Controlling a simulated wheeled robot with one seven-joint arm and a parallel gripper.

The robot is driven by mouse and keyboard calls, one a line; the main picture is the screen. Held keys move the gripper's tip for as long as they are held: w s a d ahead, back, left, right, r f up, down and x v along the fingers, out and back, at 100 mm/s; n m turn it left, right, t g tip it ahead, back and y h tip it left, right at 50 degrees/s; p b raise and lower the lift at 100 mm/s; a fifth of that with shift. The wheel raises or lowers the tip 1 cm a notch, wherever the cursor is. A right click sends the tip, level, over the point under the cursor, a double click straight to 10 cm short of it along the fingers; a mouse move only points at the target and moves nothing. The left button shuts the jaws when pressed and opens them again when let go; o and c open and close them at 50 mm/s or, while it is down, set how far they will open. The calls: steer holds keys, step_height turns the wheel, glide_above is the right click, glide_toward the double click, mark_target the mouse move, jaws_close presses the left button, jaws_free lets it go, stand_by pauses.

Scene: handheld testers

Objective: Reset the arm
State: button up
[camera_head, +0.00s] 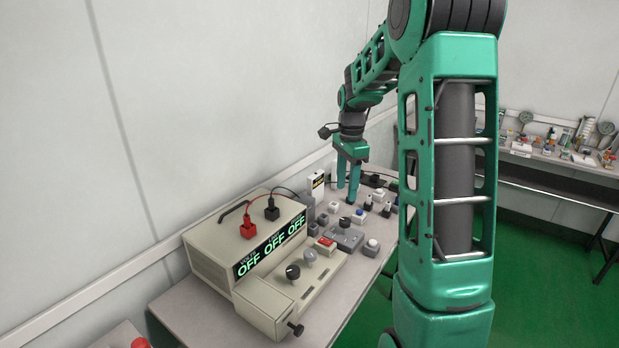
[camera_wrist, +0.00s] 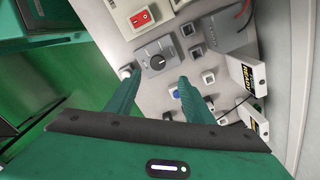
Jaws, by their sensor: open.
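My green arm (camera_head: 455,150) rises in the foreground and reaches over the bench in the head view. My gripper (camera_head: 348,195) points down over the bench, above several small switches and buttons. In the wrist view my gripper (camera_wrist: 155,85) has its two green fingers apart, with nothing between them but the panel behind. A grey box with a black rotary knob (camera_wrist: 156,60) lies beyond the fingertips. A blue button (camera_wrist: 174,93) shows near the right finger. I cannot tell whether the fingertips touch anything.
A beige power supply (camera_head: 215,255) reading OFF, with red and black plugs, stands on the bench (camera_head: 180,310) at left. A red switch (camera_head: 326,242) sits beside it. White labelled boxes (camera_wrist: 245,75) stand near the wall. Another bench (camera_head: 560,165) stands at the far right. Green floor is open between.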

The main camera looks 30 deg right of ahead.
steer(key=s+a+n, duration=0.4)
steer(key=s, duration=0.6)
steer(key=s+a+r+n, duration=0.1)
steer(key=s+a+n, duration=0.3)
steer(key=s, duration=0.6)
steer(key=s+a+n, duration=0.3)
steer(key=s+n, duration=0.3)
steer(key=s, duration=0.5)
steer(key=shift+a+r, duration=0.15)
steer(key=shift+a, duration=0.25)
steer(key=shift+w+f, duration=0.25)
steer(key=shift+w, duration=0.4)
